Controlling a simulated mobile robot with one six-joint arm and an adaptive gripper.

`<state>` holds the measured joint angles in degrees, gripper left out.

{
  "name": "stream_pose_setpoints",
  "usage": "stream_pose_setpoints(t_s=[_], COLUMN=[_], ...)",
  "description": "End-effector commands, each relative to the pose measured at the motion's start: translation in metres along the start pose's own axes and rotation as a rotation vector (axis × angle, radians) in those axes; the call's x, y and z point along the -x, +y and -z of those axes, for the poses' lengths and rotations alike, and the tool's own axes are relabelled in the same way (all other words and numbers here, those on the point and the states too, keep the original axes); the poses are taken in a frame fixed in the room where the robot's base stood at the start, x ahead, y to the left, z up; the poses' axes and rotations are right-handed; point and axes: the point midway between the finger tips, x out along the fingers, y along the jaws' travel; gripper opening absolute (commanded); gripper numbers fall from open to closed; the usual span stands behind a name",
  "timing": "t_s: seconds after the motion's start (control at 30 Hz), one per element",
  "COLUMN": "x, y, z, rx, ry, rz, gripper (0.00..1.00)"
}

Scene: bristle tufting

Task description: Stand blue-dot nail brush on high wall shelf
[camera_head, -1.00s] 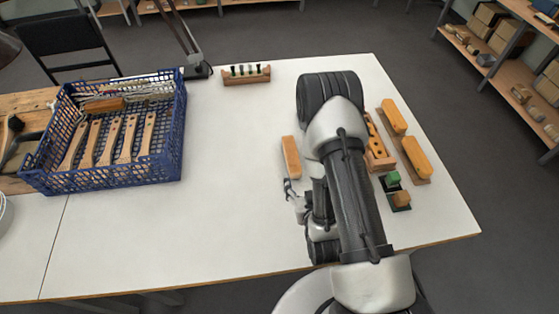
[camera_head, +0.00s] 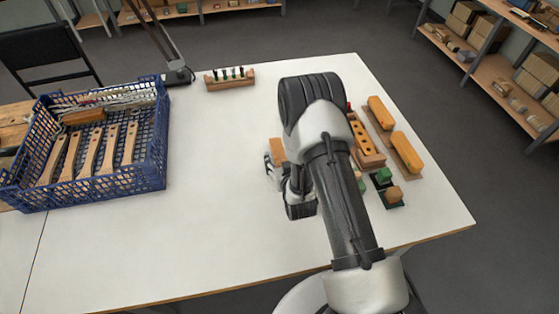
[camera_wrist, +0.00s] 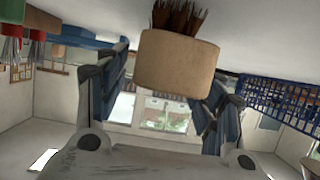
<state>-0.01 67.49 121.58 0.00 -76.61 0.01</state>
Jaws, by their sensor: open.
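A small wooden-backed brush (camera_head: 277,151) lies on the white table just beyond my gripper (camera_head: 273,176), partly hidden by it. In the wrist view the end of the brush's tan block (camera_wrist: 178,64) shows between the two fingers of my gripper (camera_wrist: 165,82), with dark brown bristles (camera_wrist: 180,18) beside it. The fingers are open on either side of the block, and I cannot see them pressing on it. No blue dot shows on the visible faces. I cannot make out a high wall shelf in these views.
A blue crate (camera_head: 150,181) of wooden-handled brushes stands at left. A peg rack (camera_head: 231,83) stands at the back. The table centre is clear.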

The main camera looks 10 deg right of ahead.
Motion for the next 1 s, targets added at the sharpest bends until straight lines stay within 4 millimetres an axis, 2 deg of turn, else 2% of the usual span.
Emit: stream_pose_setpoints(t_s=[0.03,0.13,0.43,1.0], x=[-0.009,-0.018,-0.021,-0.021], y=[0.000,0.000,0.000,0.000], z=[-0.002,-0.002,-0.001,-0.001], rx=[0.000,0.000,0.000,0.000], ry=[0.003,0.001,-0.001,-0.001], rz=[0.000,0.000,0.000,0.000], gripper=[0.62,0.62,0.60,0.22])
